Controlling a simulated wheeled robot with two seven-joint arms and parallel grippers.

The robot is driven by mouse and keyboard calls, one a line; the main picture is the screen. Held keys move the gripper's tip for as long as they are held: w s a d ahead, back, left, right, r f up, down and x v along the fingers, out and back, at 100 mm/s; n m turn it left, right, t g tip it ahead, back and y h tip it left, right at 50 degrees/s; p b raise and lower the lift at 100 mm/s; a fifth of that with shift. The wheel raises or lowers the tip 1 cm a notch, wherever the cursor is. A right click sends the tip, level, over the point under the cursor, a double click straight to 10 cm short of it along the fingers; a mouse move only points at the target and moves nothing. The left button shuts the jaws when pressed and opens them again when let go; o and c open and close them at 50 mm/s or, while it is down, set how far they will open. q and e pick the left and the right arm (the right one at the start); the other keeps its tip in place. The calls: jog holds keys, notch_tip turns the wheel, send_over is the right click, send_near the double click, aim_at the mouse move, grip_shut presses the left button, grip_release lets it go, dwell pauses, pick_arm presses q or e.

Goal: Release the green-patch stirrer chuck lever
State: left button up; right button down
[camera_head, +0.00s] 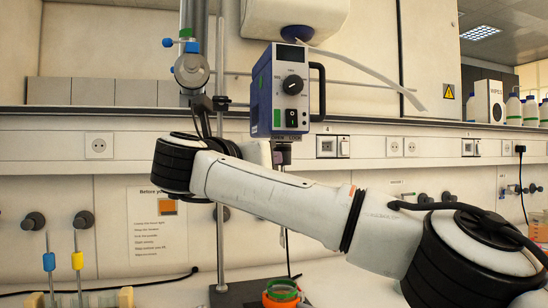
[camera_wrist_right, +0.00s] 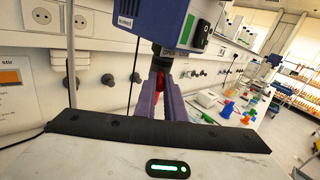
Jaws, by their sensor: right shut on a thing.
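The overhead stirrer (camera_head: 290,92) is a blue box with a knob and a black switch, and a green patch (camera_head: 277,118) at its lower left. It also shows at the top of the right wrist view (camera_wrist_right: 158,18). Its chuck (camera_head: 282,153) hangs below the label reading OPEN and LOCK. My right gripper (camera_wrist_right: 165,98) is just below the chuck, its purple fingers closed on a small red part, apparently the chuck lever (camera_wrist_right: 161,80). The fingers hide most of that part, so its exact setting cannot be told. My left gripper is out of view.
My right arm crosses the head view and hides part of the bench. An upright rod stand (camera_head: 220,80) is left of the stirrer. An orange-and-green container (camera_head: 282,292) is below. Bottles (camera_head: 513,108) stand on the right shelf; coloured items (camera_wrist_right: 228,108) lie on the bench.

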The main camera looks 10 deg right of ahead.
jog(key=shift+f, duration=0.15)
jog(key=c, duration=1.8)
grip_release()
jog(key=shift+c, duration=0.2)
jog(key=shift+s, duration=0.1)
jog(key=b+v, duration=0.2)
jog(key=v, duration=0.8)
